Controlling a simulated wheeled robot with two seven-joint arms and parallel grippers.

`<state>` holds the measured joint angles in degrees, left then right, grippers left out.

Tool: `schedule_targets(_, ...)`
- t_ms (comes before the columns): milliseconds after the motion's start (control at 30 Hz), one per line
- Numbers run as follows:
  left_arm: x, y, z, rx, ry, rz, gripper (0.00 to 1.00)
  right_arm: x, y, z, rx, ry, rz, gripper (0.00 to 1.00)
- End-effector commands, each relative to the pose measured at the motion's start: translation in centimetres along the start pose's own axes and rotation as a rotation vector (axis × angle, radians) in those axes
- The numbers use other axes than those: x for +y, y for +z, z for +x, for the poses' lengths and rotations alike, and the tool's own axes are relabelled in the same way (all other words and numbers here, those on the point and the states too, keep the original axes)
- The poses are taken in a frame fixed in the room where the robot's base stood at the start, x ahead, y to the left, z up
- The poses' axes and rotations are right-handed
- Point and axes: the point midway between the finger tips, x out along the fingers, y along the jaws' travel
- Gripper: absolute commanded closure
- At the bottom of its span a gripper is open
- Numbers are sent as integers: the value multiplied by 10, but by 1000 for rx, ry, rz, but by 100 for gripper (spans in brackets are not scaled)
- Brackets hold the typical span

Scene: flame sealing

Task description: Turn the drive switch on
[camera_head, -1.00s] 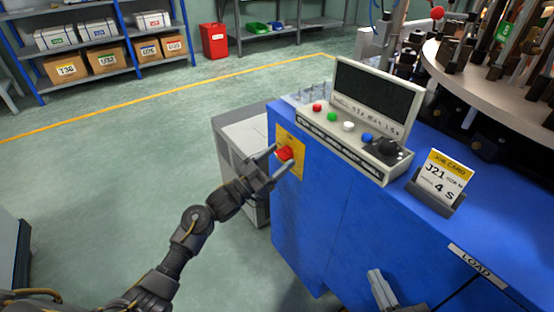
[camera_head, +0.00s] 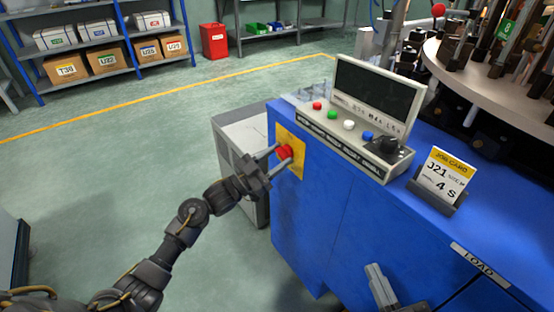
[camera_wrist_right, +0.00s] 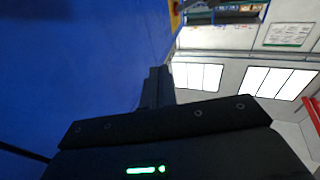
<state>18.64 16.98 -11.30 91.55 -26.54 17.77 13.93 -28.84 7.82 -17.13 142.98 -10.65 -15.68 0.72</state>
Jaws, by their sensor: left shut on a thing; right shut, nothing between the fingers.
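A red knob (camera_head: 285,152) sits on a yellow plate (camera_head: 291,185) on the end face of the blue machine cabinet (camera_head: 335,215). My left gripper (camera_head: 281,157) reaches in from the left with its fingers on either side of the knob, shut on it. The knob's marking and turn position are too small to read. My right gripper (camera_head: 376,274) is low in the head view, beside the cabinet's front face, shut and empty. In the right wrist view its dark fingers (camera_wrist_right: 157,86) are together next to a blue surface.
A control panel (camera_head: 350,150) with coloured buttons, a dark screen and a black knob stands on the cabinet. A job card (camera_head: 445,175) stands right of it. A grey box unit (camera_head: 240,135) is behind the left gripper. The floor at left is clear.

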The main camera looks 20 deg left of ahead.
Motion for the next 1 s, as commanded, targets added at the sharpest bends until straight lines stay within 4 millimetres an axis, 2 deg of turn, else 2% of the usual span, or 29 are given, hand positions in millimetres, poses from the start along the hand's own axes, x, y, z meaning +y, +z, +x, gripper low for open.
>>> schedule_targets(233,-1,2,-1,-2,92,214,79,-13,-23,-2,161,-39,5,100)
schedule_targets(1000,-5,-1,0,-1,371,888,79,9,-54,-10,471,29,-3,100)
